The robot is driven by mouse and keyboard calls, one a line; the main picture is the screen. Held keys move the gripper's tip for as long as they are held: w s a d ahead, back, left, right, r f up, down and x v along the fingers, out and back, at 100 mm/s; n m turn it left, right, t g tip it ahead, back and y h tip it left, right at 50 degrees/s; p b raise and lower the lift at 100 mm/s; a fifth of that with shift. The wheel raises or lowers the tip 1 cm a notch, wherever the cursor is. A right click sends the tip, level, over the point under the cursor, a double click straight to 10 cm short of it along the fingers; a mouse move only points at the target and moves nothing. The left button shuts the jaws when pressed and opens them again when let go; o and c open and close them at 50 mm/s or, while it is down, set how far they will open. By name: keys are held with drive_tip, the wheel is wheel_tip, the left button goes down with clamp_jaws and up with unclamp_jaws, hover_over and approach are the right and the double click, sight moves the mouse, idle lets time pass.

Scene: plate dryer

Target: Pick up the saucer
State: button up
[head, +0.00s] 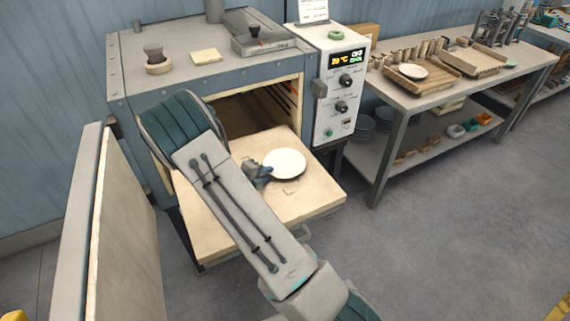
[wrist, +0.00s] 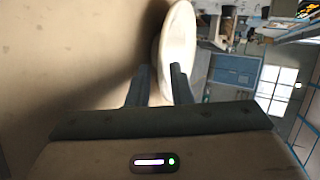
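The white round saucer (head: 284,163) is over the pale board in front of the dryer's open chamber. My gripper (head: 262,172) is at its left edge in the head view, partly hidden by my arm. In the wrist view the saucer (wrist: 178,35) is seen nearly edge-on, with its near rim between the two fingers of my gripper (wrist: 161,75). The fingers are close together and appear shut on the rim. A dark shadow lies on the board beside the saucer. Whether the saucer touches the board is not clear.
The dryer (head: 150,95) stands behind the board (head: 318,192), with its control panel (head: 343,85) at right. The open door (head: 125,230) stands at left. A table (head: 465,92) at right holds trays and another white plate (head: 412,71). The floor at front right is clear.

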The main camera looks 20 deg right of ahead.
drive_tip(key=shift+w+d+f, duration=0.2)
drive_tip(key=shift+d+f, duration=0.05)
drive_tip(key=shift+d, duration=0.15)
clamp_jaws()
drive_tip(key=shift+r, duration=0.15)
